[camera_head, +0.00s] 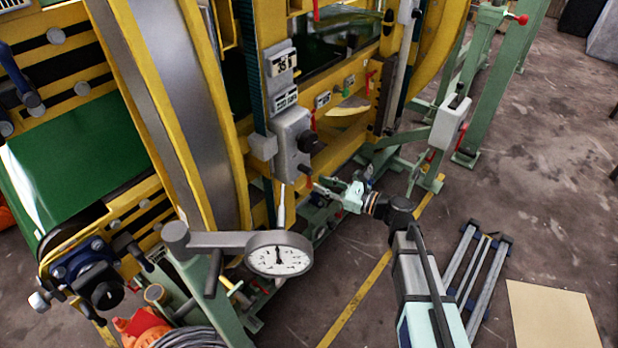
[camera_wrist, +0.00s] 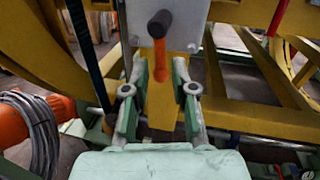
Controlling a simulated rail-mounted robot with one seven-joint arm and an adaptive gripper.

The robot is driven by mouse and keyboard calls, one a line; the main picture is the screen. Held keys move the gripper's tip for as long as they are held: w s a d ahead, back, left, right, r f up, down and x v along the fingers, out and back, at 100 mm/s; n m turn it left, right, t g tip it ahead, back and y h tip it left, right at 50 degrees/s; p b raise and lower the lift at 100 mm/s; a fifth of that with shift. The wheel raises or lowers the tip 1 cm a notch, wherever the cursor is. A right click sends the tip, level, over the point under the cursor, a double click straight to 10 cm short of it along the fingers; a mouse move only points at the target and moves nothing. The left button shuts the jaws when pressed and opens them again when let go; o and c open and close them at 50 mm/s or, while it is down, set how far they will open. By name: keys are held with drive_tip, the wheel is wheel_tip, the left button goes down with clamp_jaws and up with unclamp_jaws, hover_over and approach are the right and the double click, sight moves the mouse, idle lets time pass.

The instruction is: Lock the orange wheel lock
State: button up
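My gripper (camera_head: 345,196) is at the end of my arm in front of the machine, close below a grey box (camera_head: 290,140) on the yellow frame. In the wrist view my gripper (camera_wrist: 159,95) has its two fingers apart, with nothing held between them. Beyond the fingers, an orange stem with a dark knob (camera_wrist: 160,25) projects from a light grey plate (camera_wrist: 190,20). It appears between the fingers in the picture, with no visible contact. In the head view a dark knob (camera_head: 310,143) shows on the grey box. I cannot tell for certain which part is the orange wheel lock.
A dial gauge (camera_head: 279,254) stands at the lower middle. Yellow rings and frame fill the left. An orange object (camera_head: 142,328) with coiled cable (camera_head: 190,339) is at lower left. A green post with a grey box (camera_head: 450,122) stands right. Open floor (camera_head: 540,215) lies at right.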

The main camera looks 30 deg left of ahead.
sight(309, 179)
drive_tip(key=shift+s+a+p, duration=0.15)
drive_tip(key=shift+a, duration=1.15)
drive_tip(key=shift+s+a+p, duration=0.1)
drive_tip(key=shift+a+p, duration=0.05)
drive_tip(key=shift+a, duration=1.1)
clamp_jaws()
